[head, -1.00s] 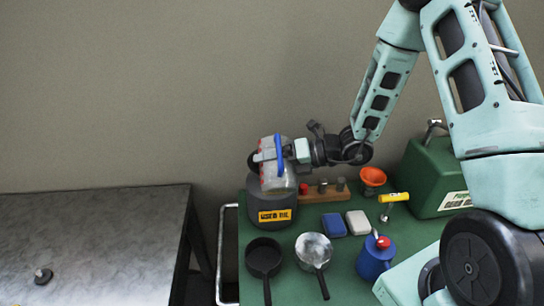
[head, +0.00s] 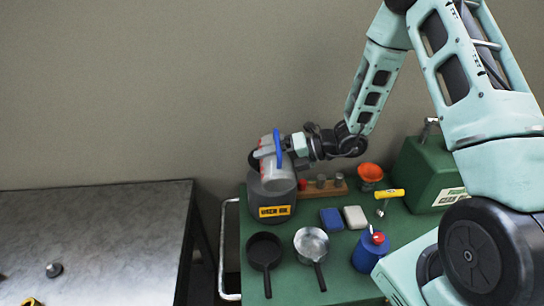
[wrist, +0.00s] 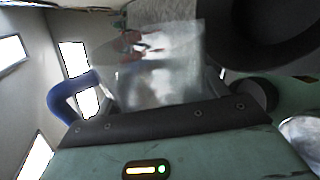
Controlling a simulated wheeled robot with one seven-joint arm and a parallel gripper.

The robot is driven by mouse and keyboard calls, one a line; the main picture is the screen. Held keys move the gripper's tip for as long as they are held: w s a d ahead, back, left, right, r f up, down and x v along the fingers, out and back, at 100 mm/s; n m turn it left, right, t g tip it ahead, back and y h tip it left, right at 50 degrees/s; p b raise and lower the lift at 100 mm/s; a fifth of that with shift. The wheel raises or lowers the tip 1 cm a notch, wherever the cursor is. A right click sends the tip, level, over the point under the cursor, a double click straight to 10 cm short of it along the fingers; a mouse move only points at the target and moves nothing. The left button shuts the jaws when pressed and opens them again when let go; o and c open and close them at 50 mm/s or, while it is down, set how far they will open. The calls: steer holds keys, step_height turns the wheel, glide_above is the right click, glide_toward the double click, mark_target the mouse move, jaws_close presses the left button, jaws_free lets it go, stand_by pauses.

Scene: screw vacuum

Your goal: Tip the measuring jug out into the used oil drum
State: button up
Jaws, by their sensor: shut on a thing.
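The measuring jug (head: 268,170) is a see-through, greyish vessel with a blue handle (head: 278,148). In the head view it is at the mouth of the used oil drum, leaning a little. My gripper (head: 287,151) is shut on the jug, near the handle side. The used oil drum (head: 272,200) is dark grey with a yellow label and stands on the green bench; the jug hides much of its top. In the wrist view the clear jug (wrist: 165,75) fills the middle, with its blue handle (wrist: 62,98) to the left. I cannot tell whether anything is flowing out.
Behind and right of the drum are a wooden block with weights (head: 325,189) and an orange funnel (head: 370,173). A black pan (head: 264,250), a silver pan (head: 311,243), blue and white blocks and a blue can (head: 369,252) stand in front. A grey table (head: 110,230) is left.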

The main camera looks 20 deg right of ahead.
steer(key=shift+w+d+r+m+g+p, duration=0.25)
steer(key=shift+w+p, duration=0.2)
steer(key=shift+p, duration=0.55)
steer(key=shift+w+d+r+m+g+p, duration=0.15)
steer(key=shift+w+r+m+p, duration=0.25)
steer(key=shift+p, duration=0.6)
steer(key=shift+w+f, duration=0.1)
steer(key=shift+f, duration=0.1)
steer(key=shift+w+f+m+g+p, duration=0.2)
steer(key=shift+f+m+g+p, duration=0.25)
steer(key=shift+p, duration=0.6)
steer(key=shift+w+d+r+m+g+y+p, duration=0.1)
steer(key=shift+w+r+m+g+y+p, duration=0.2)
steer(key=shift+p, duration=0.35)
steer(key=shift+w+r+m+t+p, duration=0.1)
steer(key=shift+r+m+p, duration=0.25)
steer(key=shift+p, duration=0.3)
steer(key=shift+f, duration=0.15)
